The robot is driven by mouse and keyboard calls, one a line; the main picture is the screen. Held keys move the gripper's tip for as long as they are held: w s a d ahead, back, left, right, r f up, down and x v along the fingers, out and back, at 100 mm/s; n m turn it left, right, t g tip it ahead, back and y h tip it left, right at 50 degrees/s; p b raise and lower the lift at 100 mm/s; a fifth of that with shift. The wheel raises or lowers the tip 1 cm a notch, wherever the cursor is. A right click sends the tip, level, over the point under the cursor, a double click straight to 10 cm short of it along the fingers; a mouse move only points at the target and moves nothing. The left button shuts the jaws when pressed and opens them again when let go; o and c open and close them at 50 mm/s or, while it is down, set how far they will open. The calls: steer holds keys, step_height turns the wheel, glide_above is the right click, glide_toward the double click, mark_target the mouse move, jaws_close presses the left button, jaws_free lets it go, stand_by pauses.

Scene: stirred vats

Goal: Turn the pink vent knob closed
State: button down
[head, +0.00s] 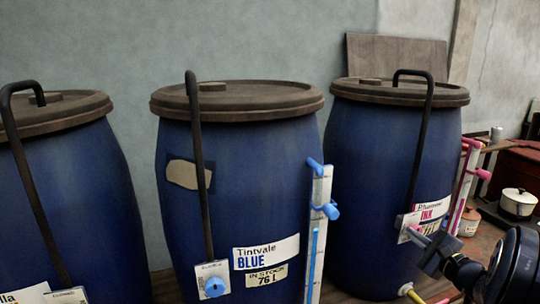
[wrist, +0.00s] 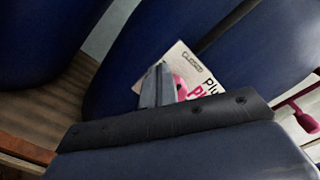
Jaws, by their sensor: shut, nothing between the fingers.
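The pink vat (head: 375,170) is a blue drum with a brown lid at the right of the head view. A black pipe (head: 427,130) runs down its front to a small white plate (head: 404,222). In the wrist view this plate (wrist: 183,52) has small print that seems to read CLOSED. A pink knob (wrist: 180,88) on it is partly hidden behind my fingers; its pointing direction cannot be read. My gripper (head: 420,234) is shut and empty, its tips at the plate; in the wrist view the tips (wrist: 160,70) overlap the knob's left side. Contact cannot be told.
The blue vat (head: 240,200) stands in the middle, with its blue knob (head: 214,287) and blue gauge (head: 318,230). Another vat (head: 70,180) is at the left. A pink gauge (head: 465,185) stands right of the pink vat. A white pot (head: 517,204) is at the far right.

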steer(key=shift+d+f, duration=0.15)
steer(key=shift+d, duration=0.1)
steer(key=shift+w+d+b, duration=0.1)
steer(key=shift+b, duration=1.55)
steer(key=shift+r+b, duration=0.25)
steer(key=shift+b, duration=0.45)
steer(key=b+v, duration=0.1)
steer(key=v, duration=0.5)
steer(key=shift+a+r+b, duration=0.2)
steer(key=shift+a+b, duration=0.05)
steer(key=shift+b, duration=0.05)
